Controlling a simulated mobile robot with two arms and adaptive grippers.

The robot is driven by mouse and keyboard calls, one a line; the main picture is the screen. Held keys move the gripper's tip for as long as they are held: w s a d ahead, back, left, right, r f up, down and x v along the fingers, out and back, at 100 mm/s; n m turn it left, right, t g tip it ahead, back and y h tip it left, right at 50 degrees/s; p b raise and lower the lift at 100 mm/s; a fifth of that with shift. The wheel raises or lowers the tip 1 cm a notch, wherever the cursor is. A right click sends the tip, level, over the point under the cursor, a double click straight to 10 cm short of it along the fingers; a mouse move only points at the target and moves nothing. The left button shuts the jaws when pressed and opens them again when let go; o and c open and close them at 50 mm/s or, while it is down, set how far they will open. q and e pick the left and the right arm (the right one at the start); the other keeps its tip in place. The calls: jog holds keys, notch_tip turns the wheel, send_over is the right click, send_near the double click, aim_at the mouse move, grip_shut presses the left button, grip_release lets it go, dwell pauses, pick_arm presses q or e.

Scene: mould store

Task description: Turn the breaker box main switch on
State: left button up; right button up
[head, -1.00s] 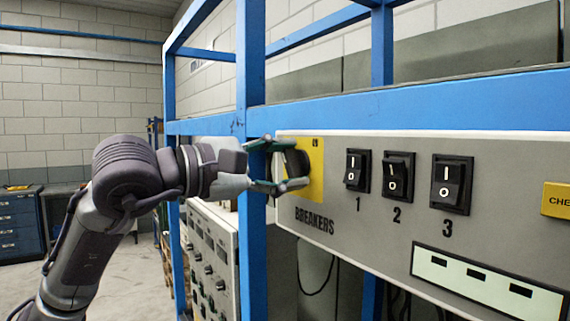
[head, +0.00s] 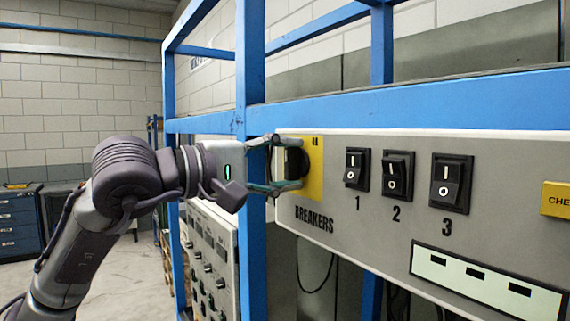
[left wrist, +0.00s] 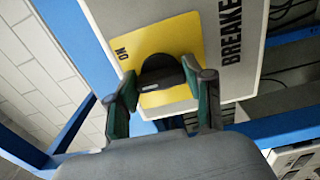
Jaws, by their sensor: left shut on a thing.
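The main switch (head: 294,162) is a black rotary knob on a yellow plate (head: 316,170) at the left end of the grey breaker panel (head: 345,215). My left gripper (head: 282,163) is shut on the knob, one finger above and one below it in the head view. In the left wrist view the knob (left wrist: 160,70) sits between the green-padded fingers (left wrist: 165,98). An "ON" mark (left wrist: 123,54) shows near the plate's edge. The fingers hide part of the knob, and its exact angle is hard to read. My right gripper is not in view.
Three black rocker switches (head: 397,176) numbered 1 to 3 are to the right of the knob. A blue frame post (head: 252,80) stands close beside my gripper. A second grey panel (head: 212,255) is lower down. A blue drawer cabinet (head: 15,222) stands far left.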

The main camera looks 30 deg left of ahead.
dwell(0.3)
pick_arm(q)
jog(key=o, duration=1.2)
jog(key=shift+c, duration=0.2)
jog(key=shift+a+v, duration=0.2)
jog(key=shift+v, duration=2.35)
send_near(285, 166)
jog(key=shift+s, duration=1.35)
jog(key=shift+a+r, duration=0.15)
jog(key=shift+w, duration=0.1)
